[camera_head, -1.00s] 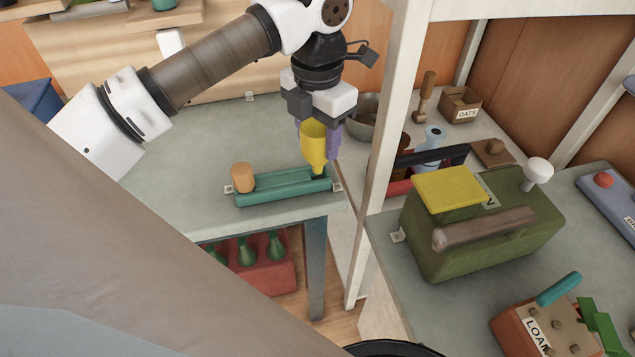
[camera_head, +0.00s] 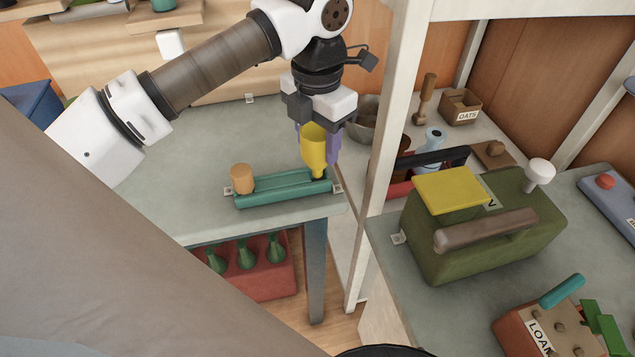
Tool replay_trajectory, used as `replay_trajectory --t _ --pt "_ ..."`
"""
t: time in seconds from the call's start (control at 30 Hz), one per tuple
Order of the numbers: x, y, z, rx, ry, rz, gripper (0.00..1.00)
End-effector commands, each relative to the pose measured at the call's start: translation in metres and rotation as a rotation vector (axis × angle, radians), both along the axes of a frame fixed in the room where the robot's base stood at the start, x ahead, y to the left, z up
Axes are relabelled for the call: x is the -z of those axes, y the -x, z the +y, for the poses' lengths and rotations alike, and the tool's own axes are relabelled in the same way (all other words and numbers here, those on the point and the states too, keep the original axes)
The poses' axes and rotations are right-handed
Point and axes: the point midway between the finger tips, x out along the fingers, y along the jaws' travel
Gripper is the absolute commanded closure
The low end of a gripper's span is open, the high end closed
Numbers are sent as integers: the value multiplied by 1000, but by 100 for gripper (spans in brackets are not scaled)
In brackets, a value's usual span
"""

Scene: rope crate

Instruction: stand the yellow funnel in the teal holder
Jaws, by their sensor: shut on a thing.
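The yellow funnel (camera_head: 314,148) is upright, spout down, between the purple fingers of my gripper (camera_head: 319,146), which is shut on it. The teal holder (camera_head: 282,195) is a long, low tray near the front edge of the grey-green table. The funnel's spout is at the right end of the holder; I cannot tell whether it is inside or just above it. An orange cylindrical piece (camera_head: 242,178) stands at the holder's left end. The inside of the holder under the spout is partly hidden.
A white post (camera_head: 388,140) rises close to the right of my gripper. A metal bowl (camera_head: 363,118) sits behind it. A green toolbox (camera_head: 480,235) stands on the right-hand table. The table left of the holder is clear.

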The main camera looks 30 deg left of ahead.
Motion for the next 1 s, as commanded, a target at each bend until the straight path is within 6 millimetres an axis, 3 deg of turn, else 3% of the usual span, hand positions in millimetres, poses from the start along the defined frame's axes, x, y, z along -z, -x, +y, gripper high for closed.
replay_trajectory --t 1.0 --pt "13 0 0 0 0 0 79"
